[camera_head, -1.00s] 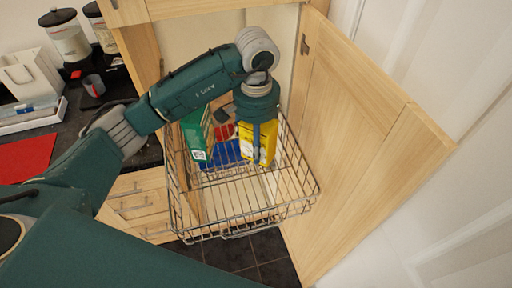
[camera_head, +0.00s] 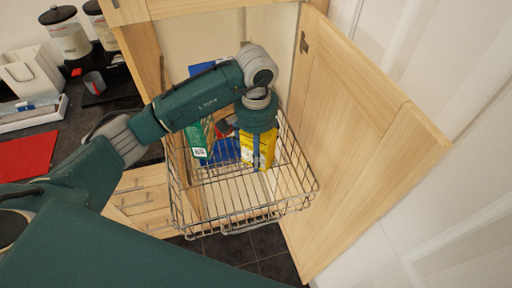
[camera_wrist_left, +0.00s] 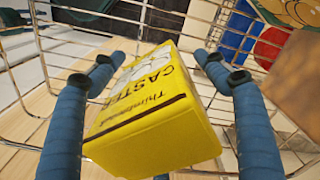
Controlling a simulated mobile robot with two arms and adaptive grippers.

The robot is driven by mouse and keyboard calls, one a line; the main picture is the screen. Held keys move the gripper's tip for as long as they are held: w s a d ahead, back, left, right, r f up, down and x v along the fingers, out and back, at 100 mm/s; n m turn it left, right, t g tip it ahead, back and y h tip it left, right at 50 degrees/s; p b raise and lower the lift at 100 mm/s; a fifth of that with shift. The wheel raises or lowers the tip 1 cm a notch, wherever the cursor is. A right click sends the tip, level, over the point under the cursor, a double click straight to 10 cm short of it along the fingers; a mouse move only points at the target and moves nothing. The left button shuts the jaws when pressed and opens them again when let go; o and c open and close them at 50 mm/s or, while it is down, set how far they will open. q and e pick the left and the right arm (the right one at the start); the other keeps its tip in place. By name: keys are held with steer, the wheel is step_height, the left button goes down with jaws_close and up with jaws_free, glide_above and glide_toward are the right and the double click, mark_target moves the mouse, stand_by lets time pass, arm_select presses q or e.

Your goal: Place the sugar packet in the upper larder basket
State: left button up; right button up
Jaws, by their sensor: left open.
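The yellow sugar packet (camera_head: 267,150), lettered CASTER in the wrist view (camera_wrist_left: 150,100), is in the upper larder basket (camera_head: 240,212), towards its back right. My left gripper (camera_head: 256,168) points down at the packet from above. In the wrist view my left gripper (camera_wrist_left: 159,58) is open, with its blue fingers on both sides of the packet. I cannot tell whether any finger touches it. The packet's underside is hidden, so I cannot tell how it rests on the basket floor. My right gripper is not in view.
A green carton (camera_head: 196,142) and a blue item (camera_head: 226,152) stand in the basket left of the packet. The front of the basket is empty. An open wooden door (camera_head: 350,130) borders it on the right. A counter with jars (camera_head: 68,36) and a red mat (camera_head: 27,157) lies left.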

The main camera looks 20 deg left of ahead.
mark_target(268, 140)
arm_select(q)
steer(key=shift+r+p, duration=0.2)
steer(key=shift+p, duration=0.1)
step_height(268, 140, up, 4)
steer(key=b, duration=0.2)
steer(key=shift+w+f+b, duration=0.1)
steer(key=shift+w+b, duration=0.05)
steer(key=shift+b, duration=0.25)
step_height(268, 140, up, 6)
steer(key=shift+r+b, duration=0.25)
steer(key=shift+b, duration=0.55)
steer(key=shift+r, duration=0.75)
